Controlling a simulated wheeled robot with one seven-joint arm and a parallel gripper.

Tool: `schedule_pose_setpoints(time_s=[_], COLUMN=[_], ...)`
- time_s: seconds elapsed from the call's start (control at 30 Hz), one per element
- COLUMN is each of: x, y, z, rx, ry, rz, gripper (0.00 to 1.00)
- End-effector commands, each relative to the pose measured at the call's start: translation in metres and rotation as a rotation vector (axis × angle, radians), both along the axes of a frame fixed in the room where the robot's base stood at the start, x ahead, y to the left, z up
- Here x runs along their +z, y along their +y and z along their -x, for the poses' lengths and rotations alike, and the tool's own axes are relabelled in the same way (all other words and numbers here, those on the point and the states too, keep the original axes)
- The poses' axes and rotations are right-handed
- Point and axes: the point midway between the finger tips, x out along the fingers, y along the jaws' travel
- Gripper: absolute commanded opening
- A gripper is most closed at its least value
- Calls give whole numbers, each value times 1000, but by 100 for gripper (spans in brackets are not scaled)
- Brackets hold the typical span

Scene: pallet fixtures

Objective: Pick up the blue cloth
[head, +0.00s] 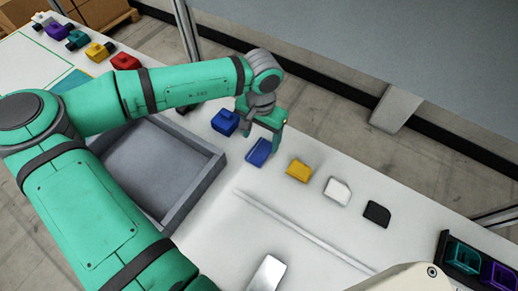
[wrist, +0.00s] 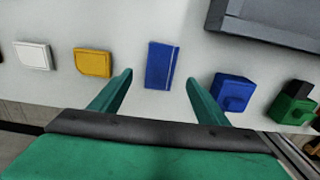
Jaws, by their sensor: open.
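The blue cloth (head: 259,152) is a small flat folded piece lying on the white table. In the wrist view the blue cloth (wrist: 162,66) lies between and just beyond the fingertips, with a thin light line along its right side. My gripper (wrist: 160,80) is open and empty, one finger to each side of the cloth, and I cannot tell its exact height above the table. In the head view my gripper (head: 264,137) is at the cloth's far edge, and its fingers are partly hidden.
A yellow piece (head: 299,171), a white piece (head: 337,191) and a black piece (head: 376,214) lie in a row to the right. A blue block with a knob (head: 225,122) is close on the left. A grey tray (head: 213,173) stands in front. A dark bin (head: 443,251) is at right.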

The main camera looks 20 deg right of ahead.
Motion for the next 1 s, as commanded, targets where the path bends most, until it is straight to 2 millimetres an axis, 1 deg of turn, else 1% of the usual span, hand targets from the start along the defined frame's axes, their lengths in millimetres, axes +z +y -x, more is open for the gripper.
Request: schedule_pose_setpoints(time_s=[0.03,0.17,0.27,0.4,0.53,0.63,0.87,0.9,0.97,1.0], x=[-5,-11,-20,-40,-55,-60,-61,-61,-61,-61], y=[0,0,1,3,2,2,2,2,2,2], z=[0,0,-1,-2,-2,-2,-2,-2,-2,-2], rx=[0,0,1,3,3,4,4,4,4,3], ry=[1,-1,-1,0,-1,-1,-1,-1,-1,-1], rz=[-2,-1,-2,-3,-1,1,1,1,1,1], gripper=[69,69,69,69,69,69,69,59,45,35])
